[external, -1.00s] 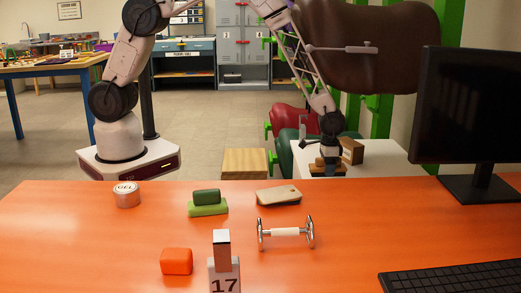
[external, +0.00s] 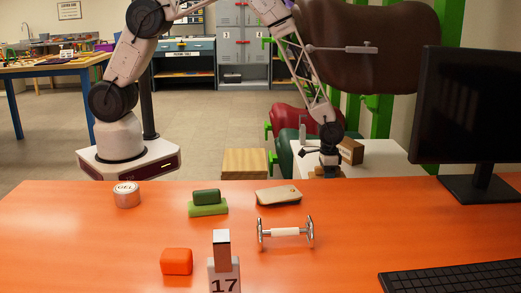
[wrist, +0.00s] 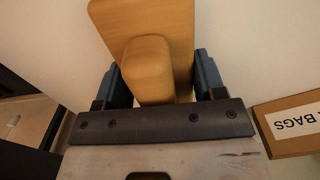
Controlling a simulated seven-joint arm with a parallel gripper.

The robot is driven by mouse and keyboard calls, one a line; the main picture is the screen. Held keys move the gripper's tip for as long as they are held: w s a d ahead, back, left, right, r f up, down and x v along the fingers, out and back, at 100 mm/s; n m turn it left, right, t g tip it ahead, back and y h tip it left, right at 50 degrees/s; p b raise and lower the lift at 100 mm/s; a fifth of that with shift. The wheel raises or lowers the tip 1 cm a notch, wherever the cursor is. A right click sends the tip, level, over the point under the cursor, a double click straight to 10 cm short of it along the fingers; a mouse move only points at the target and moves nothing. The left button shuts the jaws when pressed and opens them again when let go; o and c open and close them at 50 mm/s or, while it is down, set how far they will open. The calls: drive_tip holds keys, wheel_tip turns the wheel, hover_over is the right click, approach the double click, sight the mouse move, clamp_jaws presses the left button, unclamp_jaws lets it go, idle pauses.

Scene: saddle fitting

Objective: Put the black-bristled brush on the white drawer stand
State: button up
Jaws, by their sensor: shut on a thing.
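The brush (wrist: 147,60) shows in the wrist view as a tan wooden block with a rounded wooden grip. Its bristles are hidden underneath. My gripper (wrist: 155,78) is shut on the grip, with one dark blue finger on each side. In the external view my gripper (external: 329,163) is low over the left part of the white drawer stand (external: 385,160), with a bit of the brush (external: 327,172) below it. The stand's white top (wrist: 235,45) lies beneath the brush in the wrist view. I cannot tell whether the brush touches it.
A brown box marked BAGS (wrist: 290,124) stands on the stand, to the right of my gripper; it also shows in the external view (external: 351,151). The orange desk (external: 110,240) with several objects and a monitor (external: 466,105) is nearer the camera.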

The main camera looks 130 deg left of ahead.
drive_tip(key=shift+f, duration=0.2)
drive_tip(key=o, duration=1)
drive_tip(key=shift+r, duration=0.2)
wheel_tip(320, 180, up, 12)
drive_tip(key=shift+f, duration=0.1)
drive_tip(key=shift+r, duration=0.2)
idle(0.6)
